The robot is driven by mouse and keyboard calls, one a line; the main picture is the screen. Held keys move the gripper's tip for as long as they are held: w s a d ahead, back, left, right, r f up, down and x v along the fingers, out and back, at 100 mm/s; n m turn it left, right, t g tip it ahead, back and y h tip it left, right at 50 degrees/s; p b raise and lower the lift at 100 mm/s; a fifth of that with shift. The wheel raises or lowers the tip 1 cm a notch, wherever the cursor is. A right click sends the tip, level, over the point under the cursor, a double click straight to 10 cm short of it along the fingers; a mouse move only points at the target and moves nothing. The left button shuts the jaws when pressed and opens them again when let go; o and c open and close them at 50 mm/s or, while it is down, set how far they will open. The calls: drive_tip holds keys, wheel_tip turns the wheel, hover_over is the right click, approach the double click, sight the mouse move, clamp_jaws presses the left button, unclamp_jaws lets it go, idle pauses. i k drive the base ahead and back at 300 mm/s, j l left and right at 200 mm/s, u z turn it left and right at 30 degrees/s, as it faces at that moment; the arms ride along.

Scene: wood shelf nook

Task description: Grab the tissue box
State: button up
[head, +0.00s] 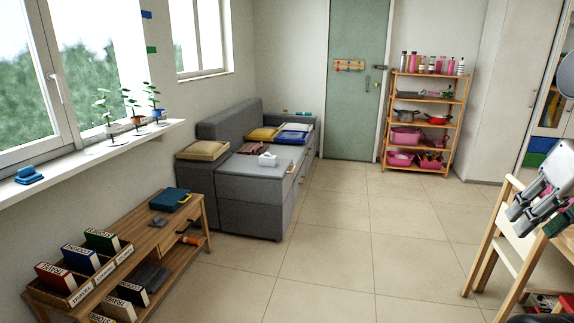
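The tissue box (267,160) is a small white box with a tissue sticking up from its top. It sits on the near grey seat of the sofa (240,190), left of the picture's middle. My gripper (521,217) shows at the right edge, pale grey with darker finger ends. It is far from the tissue box, above and beside a wooden table. I see nothing clearly held in it, and I cannot tell how far its fingers are apart.
A low wooden bench (180,225) with book bins stands at the left front. A wooden table (497,240) is close at the right. A loaded shelf rack (425,120) stands beside the green door (356,80). The tiled floor (335,240) between is clear.

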sight(267, 159)
drive_tip(key=i+j+u, duration=0.25)
drive_tip(key=i, duration=0.7)
drive_tip(key=i+u, duration=0.3)
drive_tip(key=i, duration=0.7)
drive_tip(key=i+j+z, duration=0.1)
drive_tip(key=i+z, duration=0.15)
drive_tip(key=i, duration=0.3)
drive_tip(key=i+j+z, duration=0.2)
drive_tip(key=i, duration=0.4)
drive_tip(key=i+j+z, duration=0.25)
drive_tip(key=i, duration=0.25)
drive_tip(key=i+j+z, duration=0.25)
drive_tip(key=i+j, duration=0.15)
drive_tip(key=i, duration=0.15)
